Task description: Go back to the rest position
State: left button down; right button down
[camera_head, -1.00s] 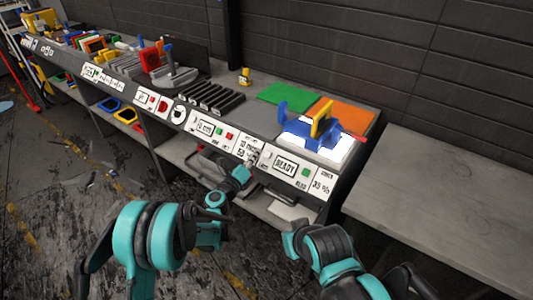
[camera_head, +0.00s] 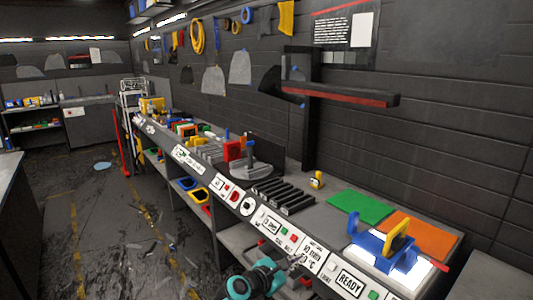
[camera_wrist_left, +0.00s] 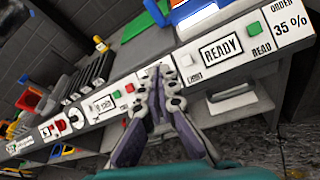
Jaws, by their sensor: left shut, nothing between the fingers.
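My left gripper (camera_head: 299,261) is at the bottom of the head view, in front of the bench's labelled front panel (camera_head: 268,225). In the left wrist view my left gripper (camera_wrist_left: 160,75) has its grey fingers closed together with nothing between them. It lies in front of the panel, left of the READY label (camera_wrist_left: 222,47). I cannot tell whether it touches the panel. My right gripper is not in view.
A blue holder with a yellow handle (camera_head: 397,236) stands on a lit white pad (camera_head: 408,268). Green (camera_head: 360,206) and orange (camera_head: 428,236) sheets lie beside it. A post with a red-edged arm (camera_head: 345,93) rises behind the bench. The floor at left (camera_head: 95,215) is mostly clear.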

pick_arm(q)
jog(key=s+a+f+m+g+y, duration=0.1)
jog(key=s+a+f+m+y, duration=0.2)
jog(key=s+a+m, duration=0.8)
jog(key=s+a+f+m+g+y, duration=0.2)
jog(key=s+a+m+y, duration=0.5)
jog(key=s+a+m, duration=0.5)
jog(key=s+a+f, duration=0.1)
jog(key=s+a, duration=0.3)
jog(key=s, duration=0.1)
jog(key=shift+g, duration=0.3)
jog(key=shift+s, duration=0.1)
